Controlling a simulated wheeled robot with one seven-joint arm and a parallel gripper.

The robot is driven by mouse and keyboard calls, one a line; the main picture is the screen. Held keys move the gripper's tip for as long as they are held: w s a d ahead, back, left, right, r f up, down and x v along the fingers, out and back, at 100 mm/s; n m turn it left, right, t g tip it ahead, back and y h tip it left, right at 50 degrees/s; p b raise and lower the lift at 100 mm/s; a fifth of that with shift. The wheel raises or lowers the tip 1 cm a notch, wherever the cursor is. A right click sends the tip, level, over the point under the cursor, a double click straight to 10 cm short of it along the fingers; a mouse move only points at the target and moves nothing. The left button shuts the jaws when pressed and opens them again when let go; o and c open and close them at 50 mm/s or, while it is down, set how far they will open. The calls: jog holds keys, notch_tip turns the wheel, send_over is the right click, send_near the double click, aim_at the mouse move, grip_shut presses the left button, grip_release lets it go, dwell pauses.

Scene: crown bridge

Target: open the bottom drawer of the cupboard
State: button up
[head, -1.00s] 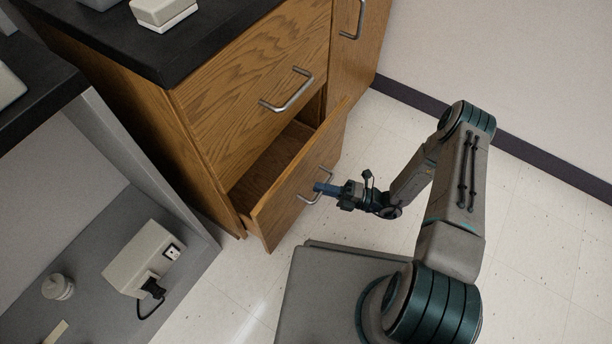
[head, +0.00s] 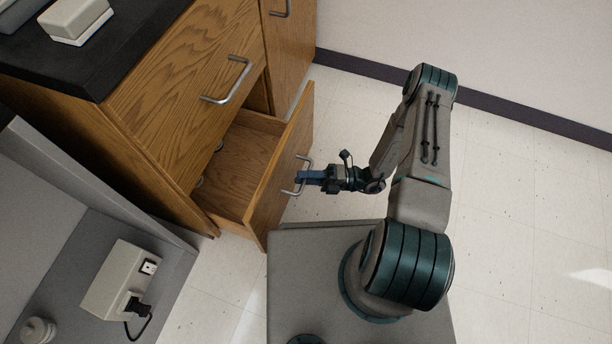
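The wooden cupboard (head: 180,105) stands at the upper left under a black top. Its bottom drawer (head: 279,185) is pulled well out, and its inside shows; small round things lie partly hidden at the inner left. My gripper (head: 304,177) is at the drawer's metal handle (head: 303,163), with its fingers at the bar. The fingers are too small to tell for certain whether they are closed around the bar.
The upper drawer (head: 190,90) is shut, with its own handle (head: 232,82). A grey bench with a white socket box (head: 118,283) is at the lower left. Pale floor (head: 500,210) is free at the right, up to the wall.

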jog(key=d+f+p, duration=0.2)
jog(key=d, duration=1.1)
jog(key=shift+d+f, duration=0.3)
jog(key=shift+d, duration=0.05)
jog(key=shift+r, duration=0.1)
jog(key=w+r+n+g+h+p, duration=0.25)
jog(key=r+n+h+p, duration=0.45)
jog(key=r, duration=1.3)
jog(key=w+r+n+g+h+p, duration=0.1)
jog(key=r+n+g+h+p, duration=0.3)
jog(key=r+n+p, duration=1.15)
jog(key=s+r+n+t+h+p, duration=0.3)
jog(key=r+n+p, duration=0.1)
jog(key=r, duration=1)
jog(key=s+r+n+t+h+p, duration=0.3)
jog(key=s+r+n+p, duration=0.1)
jog(key=r, duration=1)
jog(key=s+r+n+t+h+p, duration=0.3)
jog(key=s+r+n+p, duration=0.1)
jog(key=r, duration=1.1)
jog(key=shift+s+a+p, duration=0.15)
jog(key=shift+a+p, duration=0.2)
jog(key=shift+p, duration=0.35)
